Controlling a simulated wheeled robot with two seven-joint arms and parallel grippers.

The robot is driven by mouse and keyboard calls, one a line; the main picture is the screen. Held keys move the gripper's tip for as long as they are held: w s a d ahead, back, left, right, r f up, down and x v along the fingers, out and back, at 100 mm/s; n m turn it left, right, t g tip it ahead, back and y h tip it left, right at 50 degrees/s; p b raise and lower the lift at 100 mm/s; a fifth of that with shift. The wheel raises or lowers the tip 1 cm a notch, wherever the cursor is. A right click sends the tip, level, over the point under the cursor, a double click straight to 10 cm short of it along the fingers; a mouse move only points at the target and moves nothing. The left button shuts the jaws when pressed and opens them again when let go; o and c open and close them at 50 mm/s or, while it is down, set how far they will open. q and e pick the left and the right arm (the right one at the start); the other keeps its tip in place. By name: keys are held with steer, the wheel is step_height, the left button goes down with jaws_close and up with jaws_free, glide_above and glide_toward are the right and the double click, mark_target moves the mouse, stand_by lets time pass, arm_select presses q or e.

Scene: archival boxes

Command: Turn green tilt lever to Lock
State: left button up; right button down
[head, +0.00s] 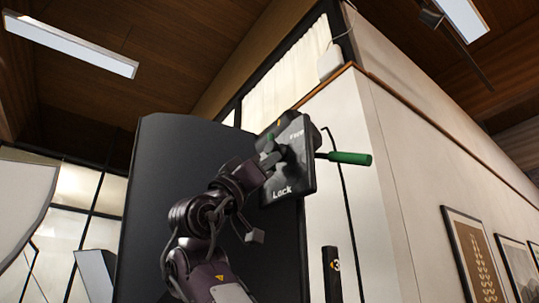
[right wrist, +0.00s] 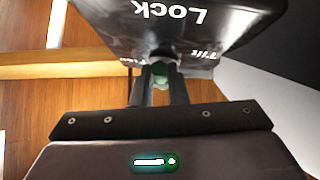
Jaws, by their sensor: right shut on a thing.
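A black panel (head: 298,165) on the tall dark unit reads "Free" at its upper right and "Lock" near its bottom. My right gripper (head: 277,155) is at the panel's face, between the two words. In the right wrist view its two fingers (right wrist: 160,88) are shut on a small green piece, the green tilt lever (right wrist: 160,72), mostly hidden by the fingers. The panel (right wrist: 185,35) is close beyond them, with "Lock" upside down. The lever's exact angle cannot be told. My left gripper is not in view.
A rod with a green grip (head: 350,158) sticks out to the right of the panel. The tall dark unit (head: 165,190) stands behind my right arm. A black post marked 3 (head: 331,275) and a white wall (head: 385,150) with framed pictures (head: 473,255) are to the right.

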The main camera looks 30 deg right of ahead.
steer(key=shift+w+r+m+g+p, duration=0.1)
steer(key=shift+m+g+p, duration=0.4)
steer(key=shift+m+g, duration=0.6)
steer(key=c, duration=1.4)
jaws_free()
steer(key=shift+d, duration=0.1)
steer(key=shift+c, duration=0.2)
steer(key=b+v, duration=0.3)
steer(key=v, duration=0.5)
steer(key=shift+d, duration=0.1)
